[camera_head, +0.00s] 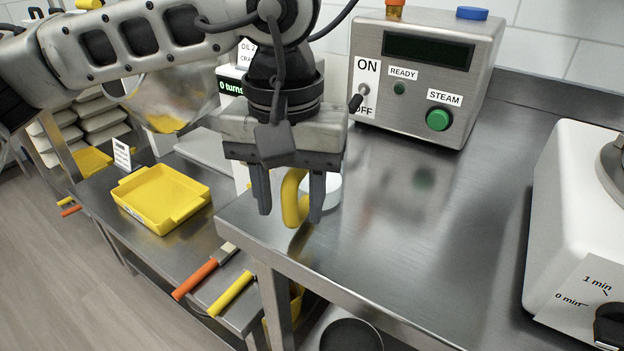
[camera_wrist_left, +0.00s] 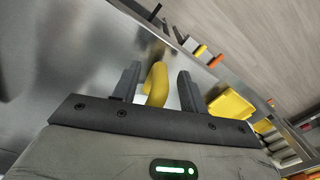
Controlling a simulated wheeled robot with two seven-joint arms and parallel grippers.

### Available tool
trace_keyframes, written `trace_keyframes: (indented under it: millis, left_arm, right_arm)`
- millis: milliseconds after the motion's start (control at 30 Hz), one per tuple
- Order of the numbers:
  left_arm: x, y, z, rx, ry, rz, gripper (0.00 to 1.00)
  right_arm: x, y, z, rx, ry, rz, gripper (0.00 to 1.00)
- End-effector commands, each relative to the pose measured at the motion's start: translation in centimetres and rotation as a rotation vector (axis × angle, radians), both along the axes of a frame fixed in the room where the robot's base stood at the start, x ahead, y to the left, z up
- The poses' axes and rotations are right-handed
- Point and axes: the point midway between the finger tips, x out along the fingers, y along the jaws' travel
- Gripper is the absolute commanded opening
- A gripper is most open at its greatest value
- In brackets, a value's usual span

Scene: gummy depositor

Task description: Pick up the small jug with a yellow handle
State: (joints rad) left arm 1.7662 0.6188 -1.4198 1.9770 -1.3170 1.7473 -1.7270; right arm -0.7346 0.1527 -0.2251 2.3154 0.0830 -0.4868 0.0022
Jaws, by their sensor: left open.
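The small jug shows as a yellow curved handle (camera_head: 293,198) with part of a white body (camera_head: 332,191) behind my left gripper, near the left edge of the steel table. My left gripper (camera_head: 289,204) points down with its fingers apart, one on each side of the yellow handle. In the left wrist view the handle (camera_wrist_left: 157,84) stands between the two open fingers (camera_wrist_left: 157,88), and I see no clear contact. Most of the jug's body is hidden by the gripper. My right gripper is not in view.
A steel control box (camera_head: 425,75) with a green button stands at the back of the steel table (camera_head: 430,230). A white machine (camera_head: 575,220) stands at the right. A yellow tray (camera_head: 163,197) sits on a lower table at the left. The table's middle is clear.

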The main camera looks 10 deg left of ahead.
Motion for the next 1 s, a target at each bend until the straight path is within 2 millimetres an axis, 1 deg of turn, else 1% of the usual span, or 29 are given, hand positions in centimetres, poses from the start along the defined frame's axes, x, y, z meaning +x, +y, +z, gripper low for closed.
trace_keyframes:
  millis: [33, 133, 400, 467, 500, 567, 1000]
  left_arm:
    - [0.0, 0.1, -0.8, 0.002, 0.002, 0.002, 0.43]
    - [0.0, 0.1, -1.7, 0.0, 0.002, 0.002, 0.43]
    - [0.0, 0.0, -1.9, 0.0, 0.001, 0.002, 0.43]
    - [0.0, 0.0, -1.9, 0.0, 0.001, 0.002, 0.26]
    - [0.0, 0.0, -1.9, 0.0, 0.001, 0.002, 0.15]
    - [0.0, 0.0, -1.9, 0.0, 0.001, 0.002, 0.0]
    - [0.1, 0.0, -1.6, -0.001, -0.001, 0.002, 0.0]
  right_arm:
    - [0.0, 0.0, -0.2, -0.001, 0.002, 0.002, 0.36]
    - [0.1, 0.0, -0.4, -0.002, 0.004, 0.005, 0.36]
    - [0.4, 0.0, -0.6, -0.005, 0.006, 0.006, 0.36]
    - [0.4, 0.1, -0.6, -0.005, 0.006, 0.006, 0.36]
    - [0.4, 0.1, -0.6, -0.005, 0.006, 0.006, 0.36]
    - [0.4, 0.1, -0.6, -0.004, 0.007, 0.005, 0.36]
    - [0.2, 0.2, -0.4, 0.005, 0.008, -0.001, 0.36]
